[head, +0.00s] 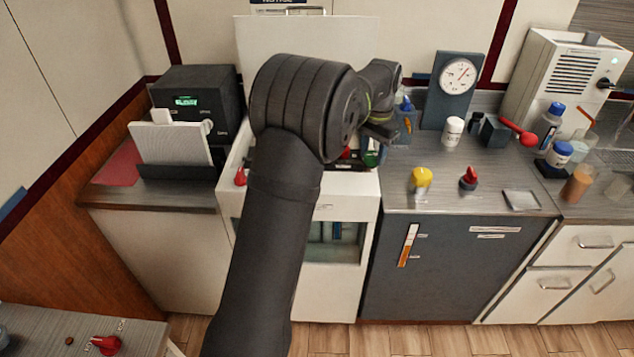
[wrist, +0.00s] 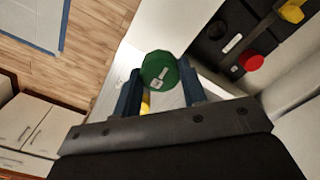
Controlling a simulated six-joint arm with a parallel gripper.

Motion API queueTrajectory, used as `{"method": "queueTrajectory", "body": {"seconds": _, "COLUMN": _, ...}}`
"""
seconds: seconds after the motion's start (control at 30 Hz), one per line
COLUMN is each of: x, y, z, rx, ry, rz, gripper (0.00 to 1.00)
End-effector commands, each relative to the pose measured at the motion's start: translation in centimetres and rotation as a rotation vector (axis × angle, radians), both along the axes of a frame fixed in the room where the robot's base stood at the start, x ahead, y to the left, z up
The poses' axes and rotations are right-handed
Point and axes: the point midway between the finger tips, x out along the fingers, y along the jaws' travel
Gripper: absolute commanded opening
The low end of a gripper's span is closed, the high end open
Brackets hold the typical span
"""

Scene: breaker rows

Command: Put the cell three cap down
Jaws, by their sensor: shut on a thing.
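My gripper (wrist: 160,78) has its two blue fingers shut on a round green cap (wrist: 158,70), whose face carries a small white label too small to read. In the wrist view the green cap hangs clear over a pale surface. A black row of cells (wrist: 222,40) lies to the right in that view, with a red cap (wrist: 251,62) and a yellow cap (wrist: 292,13) on it. I cannot tell which cell is three. In the head view my arm hides most of the row, and a bit of the green cap (head: 371,159) shows below the wrist.
A yellow knob (head: 421,178) and a red knob (head: 469,178) stand on the grey counter right of the white cabinet (head: 345,190). A dial gauge (head: 457,77) and a white jar (head: 453,131) stand behind. A white panel (head: 172,144) stands at left.

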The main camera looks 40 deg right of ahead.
Motion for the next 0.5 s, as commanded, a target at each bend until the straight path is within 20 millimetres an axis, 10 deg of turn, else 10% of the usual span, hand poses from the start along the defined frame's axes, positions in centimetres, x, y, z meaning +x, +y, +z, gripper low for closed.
{"method": "queueTrajectory", "body": {"seconds": 0.2, "x": -6.0, "y": 2.5, "z": 3.5, "rx": -0.001, "ry": -0.001, "rz": -0.051, "gripper": 0.18}}
{"method": "queueTrajectory", "body": {"seconds": 0.5, "x": -8.6, "y": 4.2, "z": 4.7, "rx": 0.001, "ry": 0.000, "rz": -0.073, "gripper": 0.18}}
